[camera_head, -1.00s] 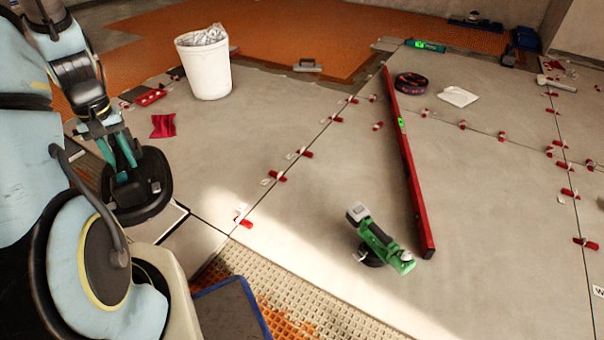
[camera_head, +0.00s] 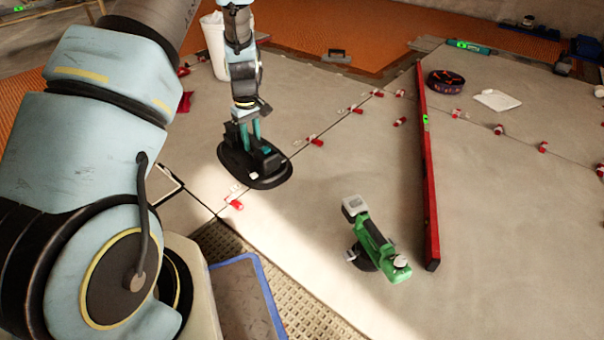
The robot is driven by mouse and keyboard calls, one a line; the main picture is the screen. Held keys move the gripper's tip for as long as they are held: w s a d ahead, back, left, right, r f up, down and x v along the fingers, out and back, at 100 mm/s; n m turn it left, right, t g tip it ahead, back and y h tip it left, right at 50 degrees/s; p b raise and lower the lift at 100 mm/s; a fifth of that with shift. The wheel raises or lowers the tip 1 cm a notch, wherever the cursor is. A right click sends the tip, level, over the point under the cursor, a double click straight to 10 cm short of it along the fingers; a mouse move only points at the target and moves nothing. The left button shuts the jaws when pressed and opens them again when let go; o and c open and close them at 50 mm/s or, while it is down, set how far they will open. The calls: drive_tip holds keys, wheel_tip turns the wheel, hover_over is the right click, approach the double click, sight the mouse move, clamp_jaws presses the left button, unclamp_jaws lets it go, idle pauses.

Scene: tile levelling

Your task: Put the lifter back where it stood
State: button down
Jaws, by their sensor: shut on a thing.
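The lifter (camera_head: 268,176), a dark tool with a black oval pad, hangs below my gripper (camera_head: 250,136). My gripper is shut on its upper part and points down. The pad is roughly level and over the grey tiles, just left of a seam with red clips. I cannot tell whether it touches the floor or how high it is. The upper part of the lifter is partly hidden by the fingers.
A green power tool (camera_head: 375,240) lies right of the lifter, with a long red level (camera_head: 428,190) beyond it. A white bucket (camera_head: 213,48) stands behind my arm. Red clips (camera_head: 316,141) line the seams. A blue-edged tray (camera_head: 243,295) is at the front. Tile between lifter and level is mostly clear.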

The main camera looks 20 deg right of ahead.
drive_tip(key=s+d+f+n+b, duration=0.1)
drive_tip(key=s+d+f+b, duration=0.3)
drive_tip(key=d+f+b, duration=0.5)
drive_tip(key=shift+d+f+n, duration=0.4)
drive_tip(key=shift+d+f, duration=2.2)
drive_tip(key=shift+f, duration=1.15)
drive_tip(key=shift+s+f+p, duration=0.1)
drive_tip(key=shift+f+p, duration=0.15)
drive_tip(key=shift+p, duration=0.05)
drive_tip(key=shift+f, duration=0.5)
drive_tip(key=c, duration=1)
unclamp_jaws()
drive_tip(key=o, duration=0.4)
drive_tip(key=shift+o, duration=0.2)
drive_tip(key=shift+f, duration=0.1)
